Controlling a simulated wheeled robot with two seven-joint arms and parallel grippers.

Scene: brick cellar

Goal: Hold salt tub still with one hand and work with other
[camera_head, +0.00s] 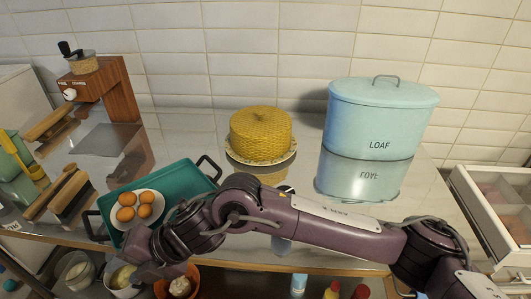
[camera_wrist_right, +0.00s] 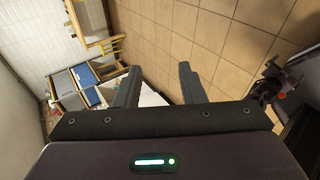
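No thing that I can surely call the salt tub shows in either view. My right arm crosses the front of the counter in the head view, and its gripper (camera_head: 152,262) is at the lower left, by the front edge of the teal tray (camera_head: 180,180). In the right wrist view the two fingers of this gripper (camera_wrist_right: 158,76) stand apart with nothing between them, and tiled floor and distant furniture show beyond. My left gripper does not show in the head view.
A plate of brown eggs (camera_head: 140,208) is on the tray. A yellow woven dome (camera_head: 261,135) and a pale blue LOAF bin (camera_head: 378,118) stand behind. A wooden grinder (camera_head: 105,85) is at left. Bowls (camera_head: 122,278) sit below the counter edge.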

